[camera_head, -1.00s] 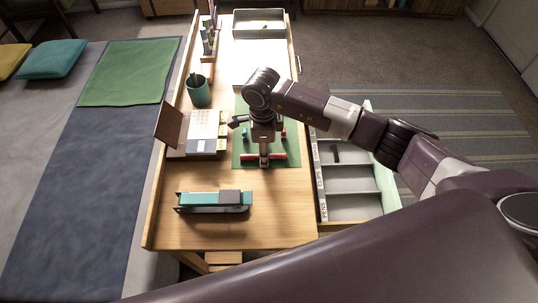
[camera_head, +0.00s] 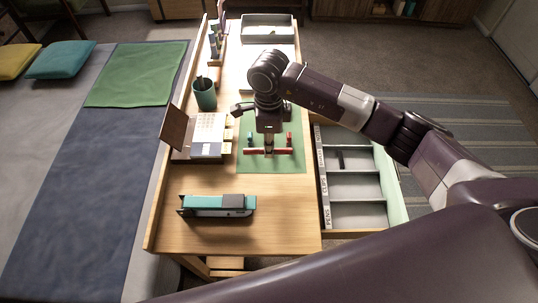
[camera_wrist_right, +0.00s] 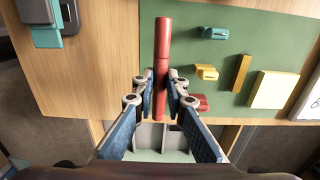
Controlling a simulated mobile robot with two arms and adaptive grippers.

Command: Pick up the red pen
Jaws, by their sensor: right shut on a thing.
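The red pen (camera_head: 282,150) is crosswise over the near part of the green desk mat (camera_head: 285,166). My right gripper (camera_head: 268,152) points down at its middle, hiding a short stretch of it. In the right wrist view the red pen (camera_wrist_right: 163,50) runs between the two fingers of the right gripper (camera_wrist_right: 163,88), which are shut on it. The pen looks a little above the mat, but the height is hard to tell. My left gripper is not in view.
A teal stapler-like object (camera_head: 215,205) lies on the near desk. An open drawer (camera_head: 358,187) with compartments is at the right. A small red item (camera_wrist_right: 200,103), a teal item (camera_wrist_right: 213,33) and yellow items (camera_wrist_right: 207,72) lie beside the pen. A green cup (camera_head: 204,95) stands at left.

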